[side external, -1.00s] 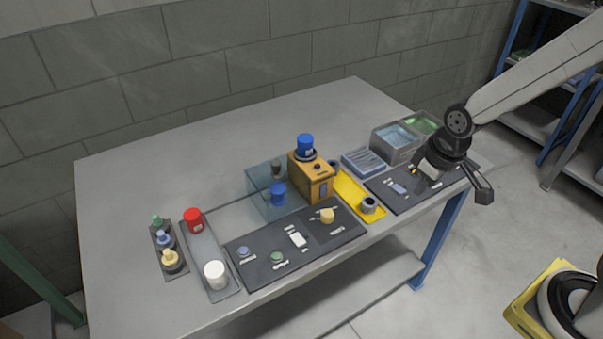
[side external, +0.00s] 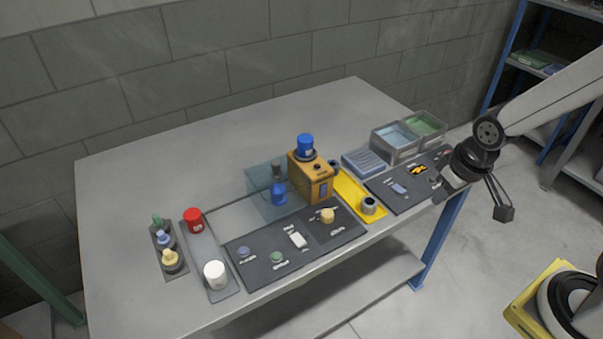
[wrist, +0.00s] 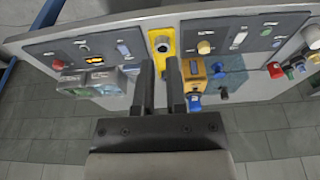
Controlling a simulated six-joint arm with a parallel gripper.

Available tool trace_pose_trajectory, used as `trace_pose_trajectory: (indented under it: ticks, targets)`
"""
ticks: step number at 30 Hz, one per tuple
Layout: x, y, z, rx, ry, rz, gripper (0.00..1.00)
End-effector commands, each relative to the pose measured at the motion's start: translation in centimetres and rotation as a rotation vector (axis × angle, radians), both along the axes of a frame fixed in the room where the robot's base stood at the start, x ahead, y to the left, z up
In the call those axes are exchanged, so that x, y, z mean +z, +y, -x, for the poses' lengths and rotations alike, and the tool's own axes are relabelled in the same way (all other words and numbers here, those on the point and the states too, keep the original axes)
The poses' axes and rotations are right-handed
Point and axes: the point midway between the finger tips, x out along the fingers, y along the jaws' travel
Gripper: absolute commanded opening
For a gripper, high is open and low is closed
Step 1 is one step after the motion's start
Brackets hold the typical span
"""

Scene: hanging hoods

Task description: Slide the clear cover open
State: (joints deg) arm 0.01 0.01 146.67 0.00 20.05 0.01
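The clear cover (side external: 262,185) is a see-through bluish box on the table, left of the orange-yellow box (side external: 312,178). A blue-topped container (side external: 279,194) and a grey item (side external: 278,168) show through or beside it. The cover also shows faintly in the wrist view (wrist: 232,78), right of my fingers. My gripper (side external: 440,192) is well to the right of the cover, at the table's right front edge. In the wrist view my gripper (wrist: 160,62) has its two fingers parallel with a narrow, empty gap between them. It touches nothing that I can see.
The table's back (side external: 230,135) is clear.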

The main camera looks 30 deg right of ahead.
Motion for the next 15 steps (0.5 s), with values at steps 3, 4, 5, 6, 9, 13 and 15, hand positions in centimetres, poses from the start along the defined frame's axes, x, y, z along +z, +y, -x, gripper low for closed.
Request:
trace_pose_trajectory:
  ticks: [3,4,5,6,9,13,15]
  targets:
    - [0.1,0.1,-0.4,0.007,-0.001,0.000,0.57]
    - [0.1,0.1,-0.6,0.011,-0.001,0.000,0.67]
    - [0.1,0.2,-0.9,0.016,-0.002,0.000,0.73]
    - [0.2,0.3,-1.4,0.023,-0.002,-0.001,0.73]
    - [0.4,0.7,-3.0,0.053,-0.006,-0.001,0.73]
    - [0.7,1.4,-6.1,0.111,-0.012,-0.003,0.73]
    - [0.8,2.0,-8.0,0.150,-0.016,-0.004,0.73]
